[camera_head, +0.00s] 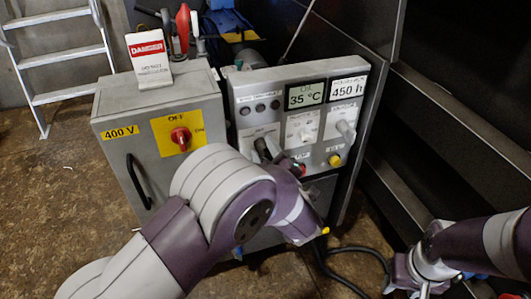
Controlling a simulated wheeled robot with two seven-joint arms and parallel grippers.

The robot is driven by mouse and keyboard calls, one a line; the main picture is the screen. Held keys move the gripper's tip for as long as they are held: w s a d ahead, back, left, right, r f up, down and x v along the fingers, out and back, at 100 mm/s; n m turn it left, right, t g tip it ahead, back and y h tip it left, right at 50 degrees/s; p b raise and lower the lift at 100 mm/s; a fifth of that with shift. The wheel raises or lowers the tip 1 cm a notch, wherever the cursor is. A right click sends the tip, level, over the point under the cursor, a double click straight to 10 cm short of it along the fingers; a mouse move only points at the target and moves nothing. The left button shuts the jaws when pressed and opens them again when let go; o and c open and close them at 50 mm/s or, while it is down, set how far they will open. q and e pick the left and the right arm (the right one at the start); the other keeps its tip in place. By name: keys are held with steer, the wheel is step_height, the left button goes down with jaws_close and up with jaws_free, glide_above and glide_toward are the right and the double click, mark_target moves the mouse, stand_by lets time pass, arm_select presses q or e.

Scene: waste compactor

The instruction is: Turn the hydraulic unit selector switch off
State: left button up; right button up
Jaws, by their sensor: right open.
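The grey control panel (243,90) has displays reading 35 °C and 450 h, a row of small round indicators, and several switches. A white selector knob (304,133) sits under the 35 °C display. My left arm crosses in front of the panel's lower left. Dark finger-like parts of my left gripper (268,150) appear at the panel's lower-left controls. The arm hides much of that area, so I cannot tell which switch is there or whether the fingers touch it. My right gripper (425,287) is open at the bottom right, away from the panel, partly cut off.
A grey 400 V cabinet (120,110) stands left of the panel, with a red switch (180,138) on a yellow plate, a black handle and a DANGER sign (148,55). A ladder (62,55) stands at the back left. Dark metal walls close the right side. A black cable (350,250) lies below.

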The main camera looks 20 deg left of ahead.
arm_select(q)
steer(key=c, duration=0.7)
steer(key=shift+r+m+p, duration=0.15)
steer(key=shift+m+p, duration=0.15)
steer(key=shift+p, duration=0.35)
steer(key=m+p, duration=0.6)
steer(key=p, duration=0.1)
steer(key=shift+p, duration=0.3)
steer(key=shift+m+p, duration=1.1)
steer(key=shift+f, duration=0.2)
steer(key=o, duration=0.7)
steer(key=shift+s, duration=0.1)
